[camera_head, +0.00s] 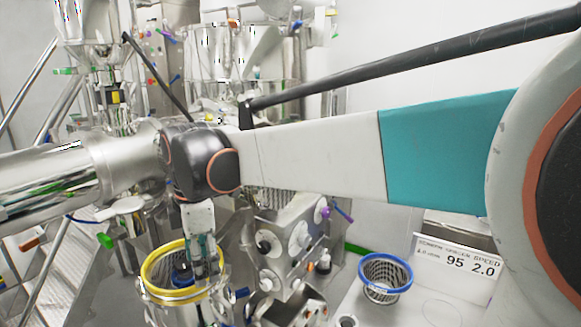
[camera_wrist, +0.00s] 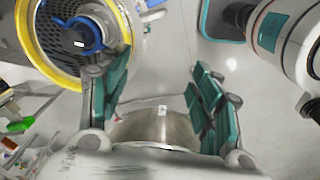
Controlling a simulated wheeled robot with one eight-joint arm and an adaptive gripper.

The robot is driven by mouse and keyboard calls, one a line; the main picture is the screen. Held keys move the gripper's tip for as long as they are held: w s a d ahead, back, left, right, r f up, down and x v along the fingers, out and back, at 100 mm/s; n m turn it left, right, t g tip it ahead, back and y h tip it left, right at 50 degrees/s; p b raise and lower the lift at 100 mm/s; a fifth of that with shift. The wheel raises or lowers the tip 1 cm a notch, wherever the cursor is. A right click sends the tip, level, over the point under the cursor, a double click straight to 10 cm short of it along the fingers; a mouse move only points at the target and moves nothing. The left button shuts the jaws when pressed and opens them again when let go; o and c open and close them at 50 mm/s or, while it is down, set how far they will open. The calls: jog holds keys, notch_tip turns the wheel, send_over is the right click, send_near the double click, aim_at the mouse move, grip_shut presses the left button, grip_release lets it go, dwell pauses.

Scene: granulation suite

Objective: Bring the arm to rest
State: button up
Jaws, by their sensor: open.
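My arm, white with a teal band and dark joints, stretches across the head view from right to left. My gripper (camera_head: 203,268) hangs down from its wrist, in front of the yellow-rimmed steel vessel (camera_head: 151,278). In the wrist view the two teal-padded fingers of my gripper (camera_wrist: 160,88) stand wide apart with nothing held between them. The yellow-rimmed vessel (camera_wrist: 68,76), with its mesh wall and a blue hub inside, lies just left of the left finger. The head view cannot tell whether gripper and vessel touch.
A blue-rimmed mesh basket (camera_head: 384,277) stands on the pale surface at lower right, by a sign (camera_head: 456,268) reading 95 and 2.0. A steel machine body with knobs (camera_head: 290,245) is right of my gripper. A large steel pipe (camera_head: 60,180) lies left.

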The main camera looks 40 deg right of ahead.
jog(key=s+f+m+t+b, duration=0.3)
jog(key=s+f+m+b, duration=0.3)
jog(key=s+f+m, duration=0.1)
jog(key=s+f+m+t+b, duration=0.3)
jog(key=s+f+m+b, duration=0.4)
jog(key=f, duration=0.5)
jog(key=shift+f+m, duration=0.15)
jog(key=shift+m, duration=0.75)
jog(key=shift+a, duration=0.1)
